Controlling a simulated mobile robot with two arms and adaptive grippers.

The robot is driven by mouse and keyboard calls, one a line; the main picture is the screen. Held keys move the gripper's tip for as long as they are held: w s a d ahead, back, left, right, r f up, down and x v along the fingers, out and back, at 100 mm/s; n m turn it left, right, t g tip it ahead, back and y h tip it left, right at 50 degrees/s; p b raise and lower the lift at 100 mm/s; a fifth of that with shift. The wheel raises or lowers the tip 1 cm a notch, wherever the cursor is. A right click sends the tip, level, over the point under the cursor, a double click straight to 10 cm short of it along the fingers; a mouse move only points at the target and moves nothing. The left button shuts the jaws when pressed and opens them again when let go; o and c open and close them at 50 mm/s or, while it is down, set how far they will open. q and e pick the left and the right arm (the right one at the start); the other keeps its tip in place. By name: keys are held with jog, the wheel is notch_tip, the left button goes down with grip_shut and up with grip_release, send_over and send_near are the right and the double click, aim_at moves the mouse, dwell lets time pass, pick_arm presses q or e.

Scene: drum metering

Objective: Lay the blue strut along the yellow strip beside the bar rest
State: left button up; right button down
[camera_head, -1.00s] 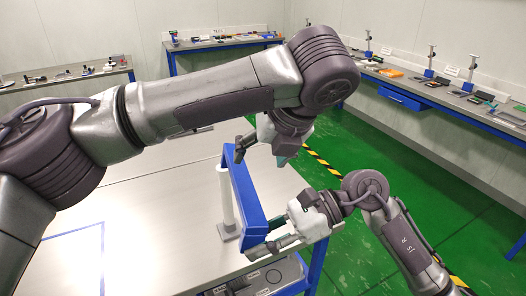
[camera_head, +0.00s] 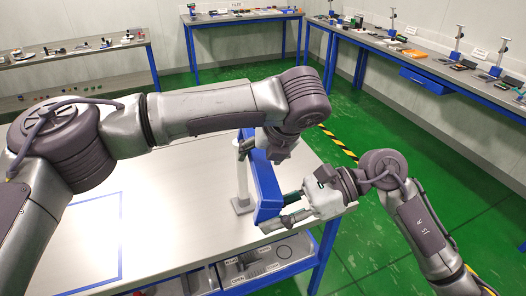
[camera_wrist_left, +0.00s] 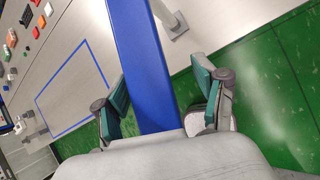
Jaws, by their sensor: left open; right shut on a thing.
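The blue strut (camera_head: 266,185) is a long bar standing out over the near right part of the table in the head view. My right gripper (camera_head: 285,221) is shut on it near its lower end. My left gripper (camera_head: 259,149) is at its upper end, partly hidden by my own arm. In the left wrist view the left gripper (camera_wrist_left: 160,90) is open, with its teal pads on either side of the strut (camera_wrist_left: 143,65). A gap shows beside the strut on the right. I cannot make out the yellow strip or surely identify the bar rest.
A pale post on a grey square foot (camera_head: 241,205) stands on the table (camera_head: 170,220) just left of the strut. A blue outline (camera_head: 121,235) marks the table's left part. Labelled bins (camera_head: 265,262) sit below the front edge. Benches line the walls.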

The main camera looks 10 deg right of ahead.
pick_arm(q)
jog(key=shift+c, duration=0.2)
pick_arm(e)
jog(key=shift+r, duration=0.1)
pick_arm(q)
jog(key=shift+d, duration=0.1)
grip_shut()
jog(key=shift+r, duration=0.1)
pick_arm(e)
jog(key=c, duration=0.9)
grip_release()
jog(key=shift+c, duration=0.2)
jog(key=shift+o, duration=0.3)
